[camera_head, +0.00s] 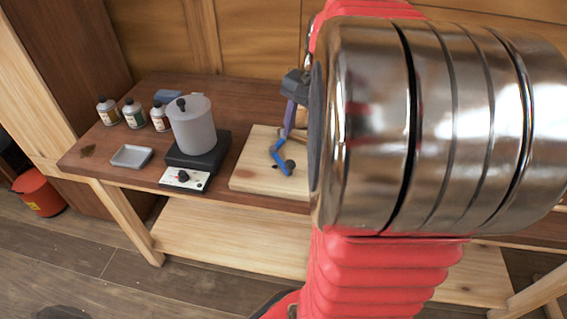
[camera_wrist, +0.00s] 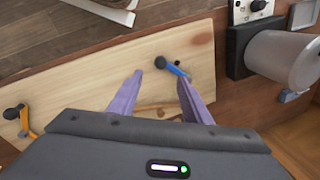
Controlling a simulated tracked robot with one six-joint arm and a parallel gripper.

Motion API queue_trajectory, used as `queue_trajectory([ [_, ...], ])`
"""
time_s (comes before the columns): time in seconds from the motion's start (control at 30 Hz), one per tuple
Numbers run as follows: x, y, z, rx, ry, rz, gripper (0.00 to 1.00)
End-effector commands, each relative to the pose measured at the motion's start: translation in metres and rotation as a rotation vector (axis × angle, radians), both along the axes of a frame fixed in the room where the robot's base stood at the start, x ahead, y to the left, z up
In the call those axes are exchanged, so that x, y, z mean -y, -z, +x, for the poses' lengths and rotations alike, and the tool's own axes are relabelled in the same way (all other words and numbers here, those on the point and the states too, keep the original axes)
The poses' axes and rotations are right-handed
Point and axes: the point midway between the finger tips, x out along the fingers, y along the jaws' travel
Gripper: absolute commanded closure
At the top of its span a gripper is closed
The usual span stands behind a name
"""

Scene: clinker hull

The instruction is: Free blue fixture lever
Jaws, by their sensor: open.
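The blue lever (camera_head: 281,158) is mounted on a pale wooden board (camera_head: 250,180) on the bench, with a dark round knob at one end. In the wrist view the blue lever (camera_wrist: 176,70) lies just beyond my fingertips, its right end close to the right finger. My gripper (camera_wrist: 160,77) is open, its two purple fingers spread over the board with nothing held. In the head view one purple finger shows above the lever, and my arm hides the right part of the board. I cannot tell whether a finger touches the lever.
An orange lever (camera_wrist: 27,122) with a dark knob is at the board's left in the wrist view. A pot (camera_head: 192,125) stands on a black hot plate (camera_head: 198,160) left of the board. Several bottles (camera_head: 133,113) and a grey tray (camera_head: 131,156) are farther left.

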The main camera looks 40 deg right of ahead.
Motion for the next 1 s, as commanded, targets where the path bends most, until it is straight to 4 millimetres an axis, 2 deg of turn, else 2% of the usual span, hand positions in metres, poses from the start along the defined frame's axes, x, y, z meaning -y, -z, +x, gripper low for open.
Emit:
queue_trajectory([
  [0.27,-0.002,0.019,0.003,-0.003,-0.002,0.002,0.56],
  [1.0,-0.007,0.125,0.024,-0.002,-0.003,0.001,0.56],
])
